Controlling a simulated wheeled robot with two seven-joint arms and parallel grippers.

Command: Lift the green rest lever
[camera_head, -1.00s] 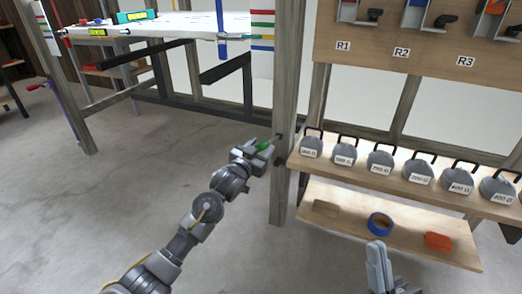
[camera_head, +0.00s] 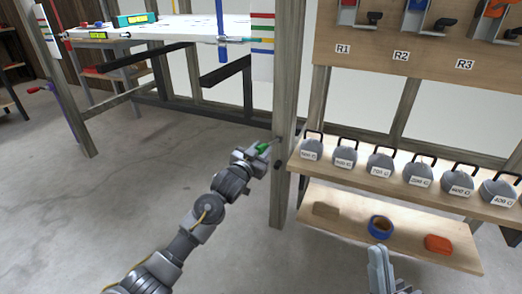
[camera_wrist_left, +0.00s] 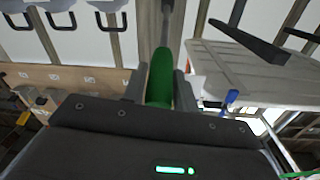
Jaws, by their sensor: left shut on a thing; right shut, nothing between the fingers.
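The green rest lever (camera_head: 263,148) is beside the wooden post (camera_head: 284,120), below the white roof panel. In the left wrist view the green lever (camera_wrist_left: 160,78) stands lengthwise between the two fingers. My left gripper (camera_head: 260,152) is shut on the lever's green grip; the fingers partly cover it. In the left wrist view the same gripper (camera_wrist_left: 162,90) shows a finger on each side of the grip. My right gripper (camera_head: 378,262) is shut and empty at the bottom, in front of the lower shelf.
Several grey weights (camera_head: 420,173) with black handles stand on the upper shelf right of the post. The lower shelf (camera_head: 340,226) holds a blue tape roll (camera_head: 380,226) and an orange item (camera_head: 438,244). The white panel (camera_head: 180,28) spans the upper left. The floor at left is clear.

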